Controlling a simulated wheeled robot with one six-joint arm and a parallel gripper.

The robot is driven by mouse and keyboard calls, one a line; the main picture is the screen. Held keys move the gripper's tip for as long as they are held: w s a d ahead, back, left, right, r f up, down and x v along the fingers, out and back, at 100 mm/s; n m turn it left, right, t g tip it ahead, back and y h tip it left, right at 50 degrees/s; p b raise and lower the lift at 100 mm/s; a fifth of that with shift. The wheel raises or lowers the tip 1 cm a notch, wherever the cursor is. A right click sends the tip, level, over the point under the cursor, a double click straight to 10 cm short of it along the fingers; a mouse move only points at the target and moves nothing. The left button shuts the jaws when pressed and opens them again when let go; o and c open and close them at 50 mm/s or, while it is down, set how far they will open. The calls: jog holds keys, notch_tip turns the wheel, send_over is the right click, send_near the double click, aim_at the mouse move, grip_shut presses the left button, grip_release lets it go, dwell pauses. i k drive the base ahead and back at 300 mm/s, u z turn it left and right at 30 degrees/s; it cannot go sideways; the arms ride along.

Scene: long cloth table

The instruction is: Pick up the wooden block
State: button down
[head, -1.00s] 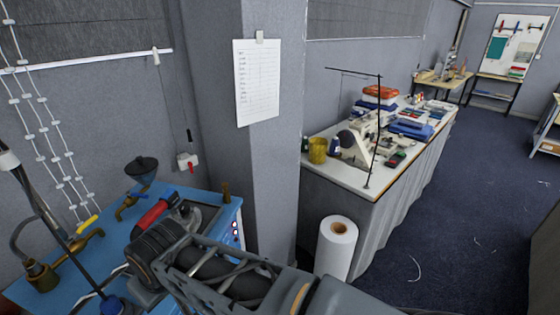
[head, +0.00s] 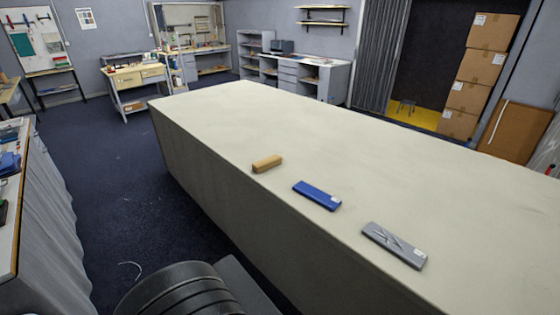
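The wooden block (head: 267,164) is a small tan bar with rounded edges. It lies near the left long edge of the long pale cloth table (head: 240,115) in the head view. Part of my arm shows dark at the bottom of the picture, below and left of the block and apart from it. My gripper is not in view.
A blue flat box (head: 317,195) and a grey flat case (head: 395,245) lie on the table to the right of the block, nearer to me. The rest of the tabletop is bare. Dark carpet (head: 130,180) is open left of the table. A cloth-skirted bench (head: 50,230) stands at far left.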

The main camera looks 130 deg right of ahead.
aim_at(260, 166)
jog(key=k, duration=0.3)
jog(key=z, duration=3.15)
jog(key=i, duration=3.6)
jog(key=z, duration=2.05)
